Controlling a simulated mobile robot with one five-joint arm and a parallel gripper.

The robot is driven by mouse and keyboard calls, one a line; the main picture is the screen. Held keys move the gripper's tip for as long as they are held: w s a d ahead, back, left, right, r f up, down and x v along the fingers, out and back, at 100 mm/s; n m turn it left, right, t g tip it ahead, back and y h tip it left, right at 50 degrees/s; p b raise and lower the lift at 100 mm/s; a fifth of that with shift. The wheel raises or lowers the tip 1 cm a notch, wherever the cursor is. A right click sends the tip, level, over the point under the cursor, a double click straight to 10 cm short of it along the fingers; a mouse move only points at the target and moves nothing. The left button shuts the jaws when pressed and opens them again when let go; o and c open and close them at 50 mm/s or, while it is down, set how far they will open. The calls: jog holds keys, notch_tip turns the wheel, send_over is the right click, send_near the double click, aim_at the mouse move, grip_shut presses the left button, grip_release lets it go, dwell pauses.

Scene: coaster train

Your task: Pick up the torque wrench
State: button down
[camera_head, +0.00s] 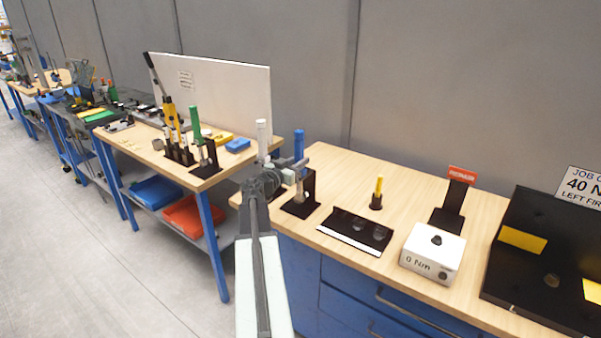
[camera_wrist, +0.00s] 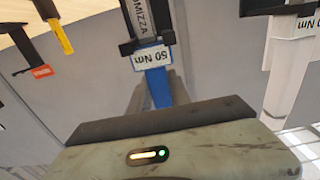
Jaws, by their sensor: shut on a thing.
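A blue-handled torque wrench (camera_head: 299,143) stands upright at a black stand (camera_head: 302,208) on the bench's left end. In the wrist view its blue handle (camera_wrist: 158,88) runs behind my gripper's dark jaw edge, below a "50 Nm" label (camera_wrist: 151,58). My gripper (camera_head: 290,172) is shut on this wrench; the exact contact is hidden. A white-handled wrench (camera_head: 262,134) rises just left of it, and its pale body shows at the right of the wrist view (camera_wrist: 290,65).
A black tray (camera_head: 356,231), a yellow-handled tool (camera_head: 377,192), and a white "0 Nm" box (camera_head: 433,253) lie to the right. A black fixture (camera_head: 525,285) stands at the far right. A second bench (camera_head: 150,143) with a green-handled tool (camera_head: 195,125) stands left.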

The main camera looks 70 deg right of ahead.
aim_at(297, 154)
jog(key=shift+r+p, duration=1.85)
jog(key=shift+r, duration=0.1)
jog(key=shift+a+f, duration=0.2)
jog(key=shift+a, duration=0.1)
jog(key=v, duration=1.7)
jog(key=shift+w, duration=0.3)
jog(key=shift+a, duration=0.1)
jog(key=c, duration=1.9)
grip_release()
jog(key=shift+c, duration=0.2)
grip_shut()
